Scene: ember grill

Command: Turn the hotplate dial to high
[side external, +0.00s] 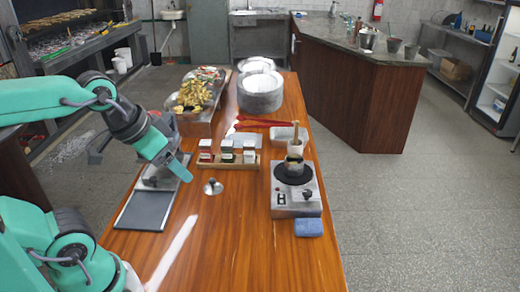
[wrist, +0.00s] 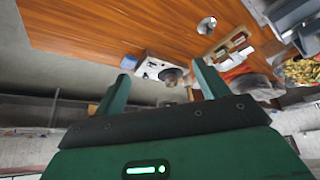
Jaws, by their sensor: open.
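The hotplate (side external: 295,205) is a pale box with a round black plate, standing near the table's right edge. Its small dark dial (side external: 307,194) is on the front right, beside a dark switch (side external: 281,197); the dial's setting is too small to read. The hotplate also shows in the wrist view (wrist: 150,68), small and between my fingers. My gripper (side external: 183,168) is above the table, left of the hotplate and well apart from it. In the wrist view its two green fingers (wrist: 161,72) are apart with nothing held.
A wooden rack of small jars (side external: 228,162) stands between my gripper and the hotplate. A blue sponge (side external: 309,227) lies before the hotplate. The table's front middle is clear.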

